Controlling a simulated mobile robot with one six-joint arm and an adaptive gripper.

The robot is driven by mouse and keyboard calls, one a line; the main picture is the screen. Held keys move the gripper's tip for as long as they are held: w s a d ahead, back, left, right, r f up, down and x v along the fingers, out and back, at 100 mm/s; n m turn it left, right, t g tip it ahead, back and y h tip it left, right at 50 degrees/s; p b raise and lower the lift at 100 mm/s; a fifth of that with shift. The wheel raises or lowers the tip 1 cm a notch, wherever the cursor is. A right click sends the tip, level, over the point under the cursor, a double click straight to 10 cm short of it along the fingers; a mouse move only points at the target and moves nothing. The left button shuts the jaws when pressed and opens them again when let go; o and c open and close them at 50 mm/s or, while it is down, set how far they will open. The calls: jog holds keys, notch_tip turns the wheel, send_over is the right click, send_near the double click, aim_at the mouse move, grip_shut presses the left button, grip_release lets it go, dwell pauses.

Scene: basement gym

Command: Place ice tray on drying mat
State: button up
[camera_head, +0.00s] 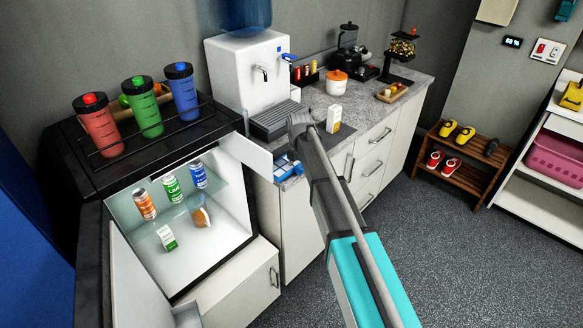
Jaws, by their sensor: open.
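A small blue ice tray (288,168) with pale parts lies at the near edge of the grey counter, just left of my arm. A dark flat patch on the counter, apparently the drying mat (343,153), shows right of my arm; my arm covers part of it. My arm reaches up from the bottom of the view across the counter front. Its far end is by the counter, between the tray and a small white and yellow carton. I cannot make out my gripper's fingers; they seem hidden behind the arm.
A white water dispenser (242,82) stands behind the tray. An open mini fridge (190,230) with cans is at left, its upper flap (245,154) close to the tray. The carton (333,119) stands on the counter. The grey floor (440,250) at right is clear.

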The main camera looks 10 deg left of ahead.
aim_at(298, 168)
grip_shut()
jog(key=shift+r, duration=0.15)
dwell(0.4)
notch_tip(298, 168, up, 10)
jog(key=p, duration=1)
dwell(0.6)
